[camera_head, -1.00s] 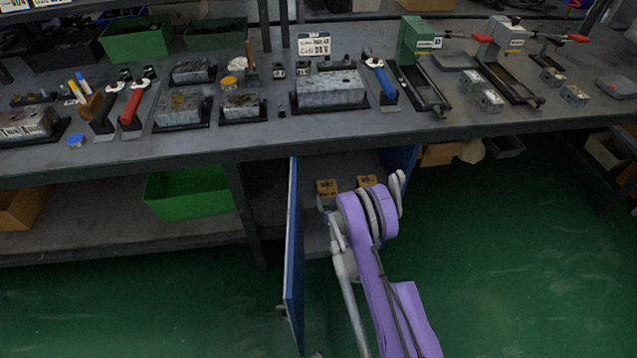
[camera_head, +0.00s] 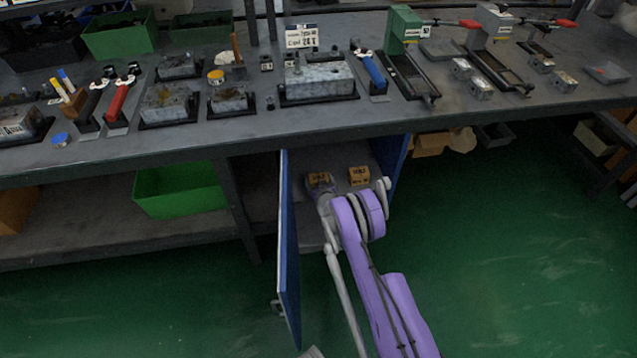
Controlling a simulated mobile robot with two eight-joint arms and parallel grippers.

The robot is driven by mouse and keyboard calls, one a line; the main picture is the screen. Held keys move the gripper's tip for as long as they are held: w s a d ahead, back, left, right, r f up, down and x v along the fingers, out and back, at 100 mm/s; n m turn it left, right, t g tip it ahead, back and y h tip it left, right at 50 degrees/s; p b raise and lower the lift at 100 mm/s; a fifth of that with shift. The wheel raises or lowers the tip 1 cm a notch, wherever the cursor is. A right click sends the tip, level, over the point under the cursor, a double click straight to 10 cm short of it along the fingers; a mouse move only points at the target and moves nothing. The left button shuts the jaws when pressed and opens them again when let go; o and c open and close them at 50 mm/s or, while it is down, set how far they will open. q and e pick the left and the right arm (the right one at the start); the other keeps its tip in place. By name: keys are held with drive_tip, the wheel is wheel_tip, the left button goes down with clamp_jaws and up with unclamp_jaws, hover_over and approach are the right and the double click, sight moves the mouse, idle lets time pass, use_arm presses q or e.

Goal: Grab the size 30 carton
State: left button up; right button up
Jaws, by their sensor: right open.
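Two small brown cartons stand side by side inside the open cabinet under the bench, a left carton (camera_head: 318,179) and a right carton (camera_head: 359,175). Their dark printed labels are too small for me to read, so I cannot tell which is size 30. My right gripper (camera_head: 320,190) is open at the front of the left carton and partly covers it. I cannot tell whether the fingers touch it or are around it. The right carton stands clear of the gripper. My left gripper is not in view.
The cabinet's blue left door (camera_head: 289,250) stands open beside my right arm, and a blue right panel (camera_head: 396,165) bounds the other side. The bench top (camera_head: 240,130) is above. A green bin (camera_head: 180,190) sits on the shelf to the left. The green floor at right is clear.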

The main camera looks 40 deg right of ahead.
drive_tip(key=shift+r, duration=0.1)
drive_tip(key=c, duration=1)
